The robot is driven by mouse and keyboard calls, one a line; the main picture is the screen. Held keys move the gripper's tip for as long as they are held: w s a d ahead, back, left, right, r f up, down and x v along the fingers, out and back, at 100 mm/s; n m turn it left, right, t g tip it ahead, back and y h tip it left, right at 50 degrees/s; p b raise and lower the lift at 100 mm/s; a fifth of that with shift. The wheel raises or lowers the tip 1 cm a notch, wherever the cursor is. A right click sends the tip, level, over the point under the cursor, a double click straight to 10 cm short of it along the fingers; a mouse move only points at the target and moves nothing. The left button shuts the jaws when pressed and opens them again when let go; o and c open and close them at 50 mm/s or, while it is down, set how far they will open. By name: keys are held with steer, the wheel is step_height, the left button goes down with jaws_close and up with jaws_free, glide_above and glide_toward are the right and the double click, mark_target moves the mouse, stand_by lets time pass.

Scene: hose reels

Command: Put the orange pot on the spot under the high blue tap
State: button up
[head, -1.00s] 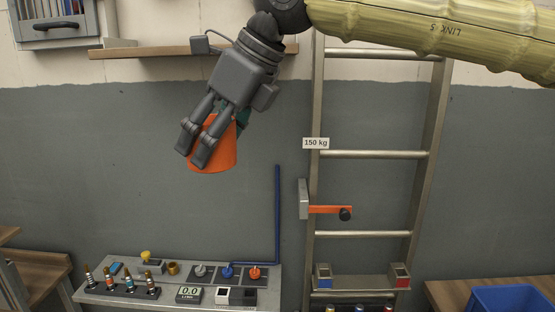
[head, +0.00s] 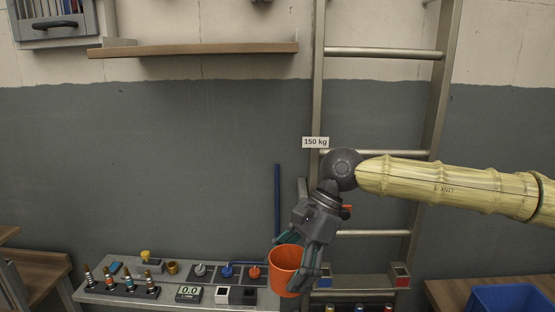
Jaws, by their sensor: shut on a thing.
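The orange pot (head: 285,271) is held by my gripper (head: 294,262), which is shut on it. The pot is tilted, with its open mouth partly showing. In the picture it overlaps the right end of the grey bench (head: 110,299); whether it touches the bench cannot be told. A blue knob (head: 227,271) sits on the bench. A spot under a high blue tap cannot be made out.
An orange knob (head: 254,272) and a grey knob (head: 200,271) flank the blue one. A display (head: 188,293) and small boxes stand in front. A ladder (head: 319,100) stands behind my arm, with small bins on a lower shelf.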

steer(key=w+d+f+n+g+h, duration=0.1)
steer(key=d+f+n, duration=0.3)
steer(key=f, duration=0.7)
steer(key=w+d+f+n+g+h, duration=0.1)
steer(key=d+f+n, duration=0.3)
steer(key=f, duration=0.8)
steer(key=w+d+f+n+g+h, duration=0.1)
steer(key=d+f+n+h, duration=0.2)
steer(key=d+f, duration=0.4)
step_height(320, 180, down, 4)
steer(key=shift+w+f+n+h, duration=0.15)
steer(key=shift+w+n+h, duration=0.15)
steer(key=shift+n, duration=0.2)
steer(key=shift+s+a, duration=0.1)
steer(key=shift+d, duration=0.25)
steer(key=shift+f+b, duration=1.5)
steer(key=shift+b, duration=0.05)
